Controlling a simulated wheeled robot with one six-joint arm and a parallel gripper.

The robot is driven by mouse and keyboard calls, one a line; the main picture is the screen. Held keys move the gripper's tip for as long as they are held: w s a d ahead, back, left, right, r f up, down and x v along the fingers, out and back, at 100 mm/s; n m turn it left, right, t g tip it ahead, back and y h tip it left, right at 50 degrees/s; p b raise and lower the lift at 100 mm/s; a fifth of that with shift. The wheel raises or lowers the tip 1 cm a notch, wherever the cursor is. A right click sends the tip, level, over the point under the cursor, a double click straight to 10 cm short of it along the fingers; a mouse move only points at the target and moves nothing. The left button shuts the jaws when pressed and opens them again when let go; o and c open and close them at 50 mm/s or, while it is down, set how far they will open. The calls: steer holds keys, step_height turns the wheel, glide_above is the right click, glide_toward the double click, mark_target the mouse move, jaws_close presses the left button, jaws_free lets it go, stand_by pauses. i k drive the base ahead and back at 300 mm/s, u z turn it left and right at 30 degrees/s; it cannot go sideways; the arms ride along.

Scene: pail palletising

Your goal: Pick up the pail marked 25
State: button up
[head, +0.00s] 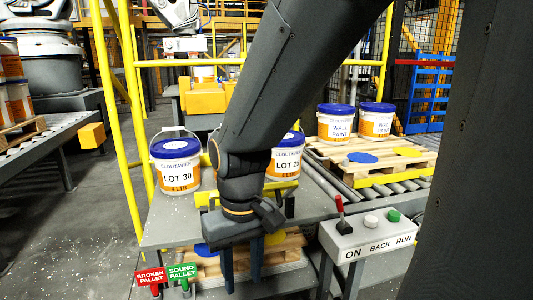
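The pail marked LOT 25 (287,163) is white and orange with a blue lid. It stands upright on the grey table (160,233), and my arm hides its left part. A similar pail marked LOT 30 (176,165) stands to its left, its handle raised. My gripper (243,284) points down in front of the pails, nearer the camera and lower in the picture. Its two blue fingers are apart, with nothing held between them. It is not touching the LOT 25 pail.
Two wall paint pails (336,124) stand on a wooden pallet (412,168) on rollers at right. A control box (368,235) with a red lever stands front right. Broken-pallet (150,276) and sound-pallet (183,271) signs are front left. Yellow posts (105,100) rise behind.

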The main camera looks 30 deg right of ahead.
mark_target(285, 164)
steer(key=u, duration=1.65)
steer(key=k, duration=1.05)
steer(key=z, duration=1.85)
steer(key=i, duration=0.6)
steer(key=u, duration=0.1)
